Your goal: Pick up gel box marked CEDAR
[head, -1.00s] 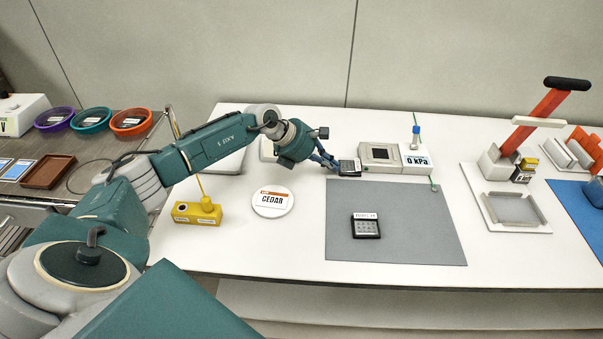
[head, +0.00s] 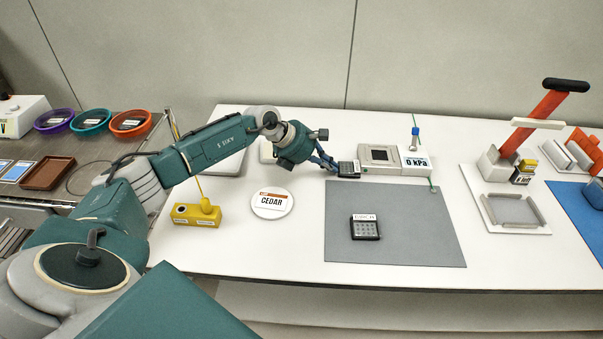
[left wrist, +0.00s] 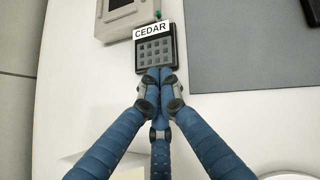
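The gel box marked CEDAR (head: 348,168) is a small dark box with a grid of grey squares and a white label. It lies at the back of the white table, left of the grey instrument; the left wrist view shows its label clearly (left wrist: 155,48). My left gripper (head: 332,165) reaches it from the left. In the left wrist view its blue fingers (left wrist: 157,78) converge on the box's near edge and look shut on it; the far side of the grip is hidden. I cannot tell whether the box is clear of the table. My right gripper is out of view.
Another gel box (head: 365,227) lies on the grey mat (head: 420,245). A round CEDAR disc (head: 271,204) and a yellow block (head: 197,212) are front left. The instrument (head: 380,158) with a 0 kPa display (head: 415,162) stands close right of the box. A red-levered press (head: 535,125) is farther right.

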